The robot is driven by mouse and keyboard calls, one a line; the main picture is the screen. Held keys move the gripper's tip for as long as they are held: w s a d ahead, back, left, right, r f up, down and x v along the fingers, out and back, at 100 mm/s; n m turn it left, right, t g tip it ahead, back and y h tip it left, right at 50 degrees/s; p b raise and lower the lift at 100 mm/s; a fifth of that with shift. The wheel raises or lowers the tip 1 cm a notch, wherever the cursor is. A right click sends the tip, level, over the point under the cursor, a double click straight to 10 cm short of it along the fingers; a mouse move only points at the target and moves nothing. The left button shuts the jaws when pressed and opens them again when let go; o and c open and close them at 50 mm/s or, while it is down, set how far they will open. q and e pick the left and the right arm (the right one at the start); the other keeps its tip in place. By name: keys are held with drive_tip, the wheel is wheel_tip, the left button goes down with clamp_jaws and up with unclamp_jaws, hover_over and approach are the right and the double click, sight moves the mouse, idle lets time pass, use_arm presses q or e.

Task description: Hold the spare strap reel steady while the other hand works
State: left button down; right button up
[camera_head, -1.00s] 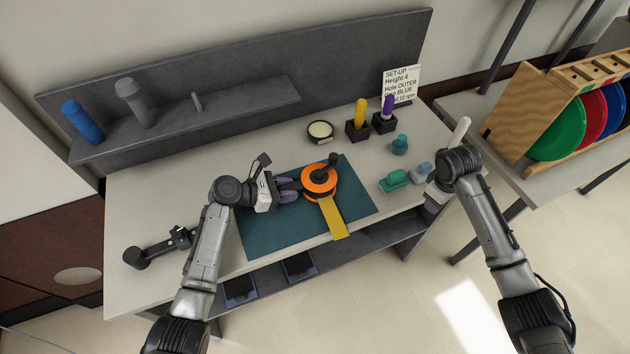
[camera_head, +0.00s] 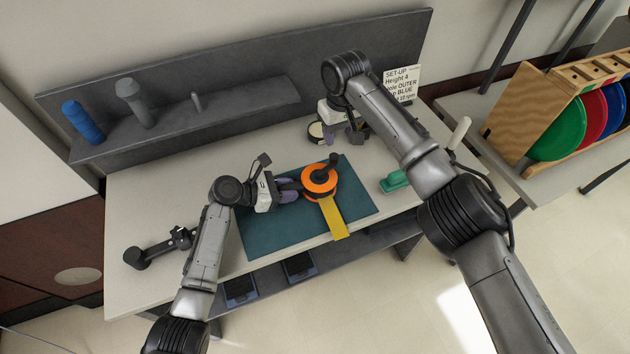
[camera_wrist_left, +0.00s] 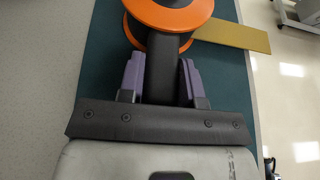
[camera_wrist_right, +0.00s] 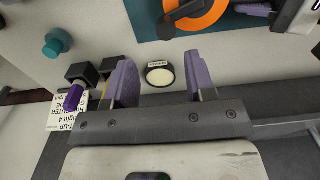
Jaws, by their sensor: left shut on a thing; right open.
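The spare strap reel (camera_head: 313,189) is orange with a dark hub and crank, and it sits on the teal mat (camera_head: 275,240). Its yellow strap (camera_head: 333,218) lies out toward the front edge. My left gripper (camera_head: 288,190) is shut on the reel's dark handle (camera_wrist_left: 161,75), one purple finger on each side in the left wrist view. My right gripper (camera_wrist_right: 160,82) is open and empty over the back of the table. Beyond its fingers in the right wrist view is a round dish with a pale top (camera_wrist_right: 160,76). The reel also shows there (camera_wrist_right: 205,15).
A purple-capped peg (camera_wrist_right: 74,97) and dark square holders (camera_wrist_right: 84,74) are near my right gripper. A teal knob (camera_wrist_right: 57,42) stands nearby. A green piece (camera_head: 395,181) lies at the table's right. The raised grey shelf (camera_head: 240,95) borders the back, with a set-up card (camera_head: 402,80) beside it.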

sight(335, 156)
drive_tip(key=shift+a+f, duration=0.1)
drive_tip(key=shift+a, duration=0.3)
drive_tip(key=shift+f, duration=4.75)
drive_tip(key=shift+f, duration=0.1)
